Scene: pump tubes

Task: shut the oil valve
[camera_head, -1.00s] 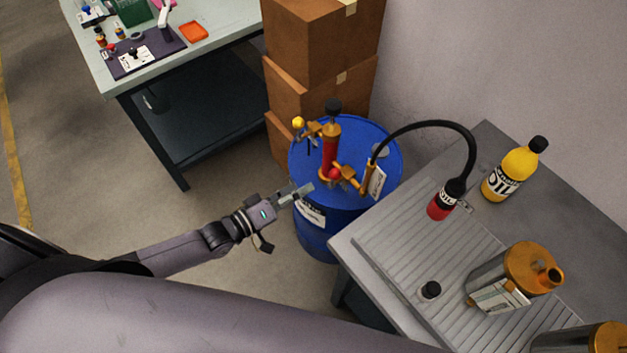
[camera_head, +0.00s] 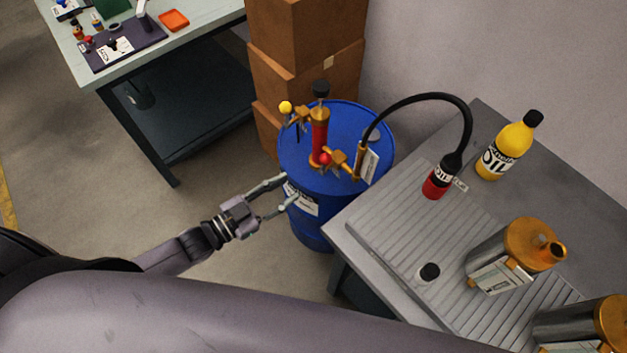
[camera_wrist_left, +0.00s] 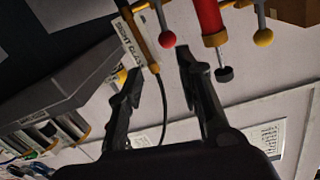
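The hand pump (camera_head: 319,135) stands on the blue drum (camera_head: 300,155), with a red body and a black knob on top. It carries a red-ball valve lever (camera_head: 325,158) low at the front and a yellow-ball lever (camera_head: 286,107) higher at the left. I cannot tell which is the oil valve. My left gripper (camera_head: 290,188) is open and empty, at the drum's near left side, apart from both levers. In the left wrist view, upside down, the red ball (camera_wrist_left: 167,39) shows beyond the open fingers, with the yellow ball (camera_wrist_left: 263,38) to the right. My right gripper is not in view.
A black hose (camera_head: 420,97) arches from the pump to a red bottle (camera_head: 437,180) on the grey table (camera_head: 400,225). A yellow oil bottle (camera_head: 508,147) and metal canisters (camera_head: 510,255) stand there too. Cardboard boxes (camera_head: 305,70) are stacked behind the drum.

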